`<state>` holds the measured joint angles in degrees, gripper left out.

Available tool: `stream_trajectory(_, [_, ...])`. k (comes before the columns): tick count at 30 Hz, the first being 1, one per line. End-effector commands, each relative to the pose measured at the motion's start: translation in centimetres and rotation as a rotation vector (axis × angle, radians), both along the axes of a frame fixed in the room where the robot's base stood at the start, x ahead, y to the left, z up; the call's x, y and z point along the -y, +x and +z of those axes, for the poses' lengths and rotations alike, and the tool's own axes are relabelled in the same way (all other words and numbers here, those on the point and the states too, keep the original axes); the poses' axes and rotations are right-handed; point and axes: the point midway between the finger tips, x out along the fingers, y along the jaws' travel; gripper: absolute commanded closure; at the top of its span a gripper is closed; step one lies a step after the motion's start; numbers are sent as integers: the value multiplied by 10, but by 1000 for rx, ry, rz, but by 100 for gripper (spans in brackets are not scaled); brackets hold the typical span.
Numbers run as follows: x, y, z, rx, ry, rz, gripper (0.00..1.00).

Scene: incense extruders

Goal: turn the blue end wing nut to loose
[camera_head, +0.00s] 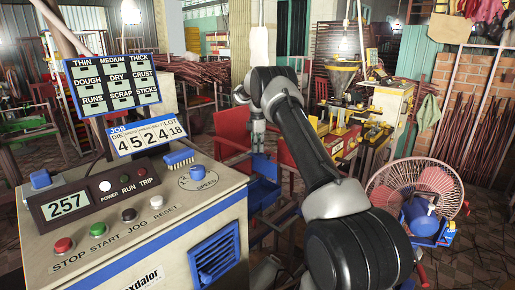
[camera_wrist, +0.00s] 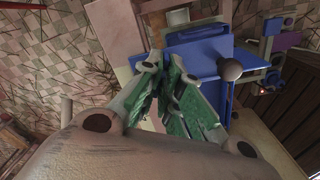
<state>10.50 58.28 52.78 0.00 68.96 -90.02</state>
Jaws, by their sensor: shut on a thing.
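My gripper (camera_wrist: 166,80) is in the middle of the wrist view, with its green-padded fingers close together over the near side of a blue machine part (camera_wrist: 212,50). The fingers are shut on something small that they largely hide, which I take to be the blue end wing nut. Its wings and their angle cannot be made out. In the head view my gripper (camera_head: 258,138) points down just above a blue part (camera_head: 265,168), beyond the control cabinet, and the nut cannot be told apart there.
A round grey knob (camera_wrist: 229,70) stands right of the fingers in the wrist view. The control cabinet (camera_head: 150,225) with its buttons fills the left of the head view. A red panel (camera_head: 232,135) is beside my gripper. A fan (camera_head: 435,190) stands at right.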

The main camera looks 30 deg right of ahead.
Motion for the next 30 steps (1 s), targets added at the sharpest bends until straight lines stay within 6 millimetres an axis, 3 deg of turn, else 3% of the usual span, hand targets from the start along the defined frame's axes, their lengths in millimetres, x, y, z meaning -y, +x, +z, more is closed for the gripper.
stream_trajectory(13, [0, 1, 1, 3, -1, 8, 100])
stream_trajectory(15, [0, 1, 1, 3, -1, 8, 81])
stream_trajectory(17, [0, 1, 1, 2, 0, 8, 72])
stream_trajectory(26, [0, 0, 1, 1, 0, 8, 72])
stream_trajectory(30, [0, 1, 14, 4, -1, 8, 72])
